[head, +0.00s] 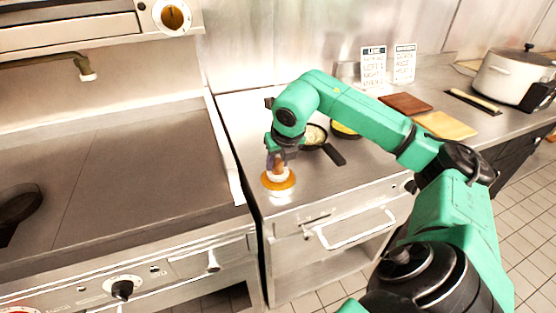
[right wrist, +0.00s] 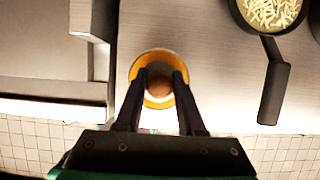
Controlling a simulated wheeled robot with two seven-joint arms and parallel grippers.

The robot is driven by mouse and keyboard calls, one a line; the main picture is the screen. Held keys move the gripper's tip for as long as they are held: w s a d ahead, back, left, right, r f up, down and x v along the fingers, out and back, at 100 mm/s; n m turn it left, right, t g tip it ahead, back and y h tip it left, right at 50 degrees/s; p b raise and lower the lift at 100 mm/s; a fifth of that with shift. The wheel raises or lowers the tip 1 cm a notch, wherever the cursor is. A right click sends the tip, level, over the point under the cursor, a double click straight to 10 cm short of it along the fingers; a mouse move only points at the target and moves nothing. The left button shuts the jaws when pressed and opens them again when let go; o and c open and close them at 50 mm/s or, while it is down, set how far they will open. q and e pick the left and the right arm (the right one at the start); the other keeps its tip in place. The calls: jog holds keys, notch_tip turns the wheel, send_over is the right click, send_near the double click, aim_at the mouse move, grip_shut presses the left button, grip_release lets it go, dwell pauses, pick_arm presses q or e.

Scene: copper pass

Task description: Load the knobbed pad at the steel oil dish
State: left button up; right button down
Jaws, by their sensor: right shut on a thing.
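My right gripper (head: 279,161) points down over the steel oil dish (head: 280,193) near the front edge of the steel counter. It is shut on the brown knob of the knobbed pad (head: 276,174), whose pale body sits below the fingers. Orange oil shows around the pad. In the right wrist view the two dark fingers (right wrist: 159,84) close on the round brown knob (right wrist: 159,88), with the orange oil ring of the dish (right wrist: 139,67) around it. I cannot tell whether the pad touches the oil or hangs just above it. My left gripper is out of view.
A flat griddle (head: 130,185) with a raised side wall lies to the left. A black-handled pan of pale shreds (right wrist: 268,15) stands right of the dish. Brown (head: 405,103) and tan boards (head: 444,125) and a white pot (head: 514,75) are farther right.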

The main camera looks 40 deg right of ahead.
aim_at(278, 160)
dwell(0.4)
jog(key=shift+f+b, duration=0.45)
jog(key=shift+f, duration=0.1)
dwell(1.4)
jog(key=shift+r, duration=0.1)
notch_tip(278, 160, up, 7)
jog(key=p, duration=0.6)
dwell(0.5)
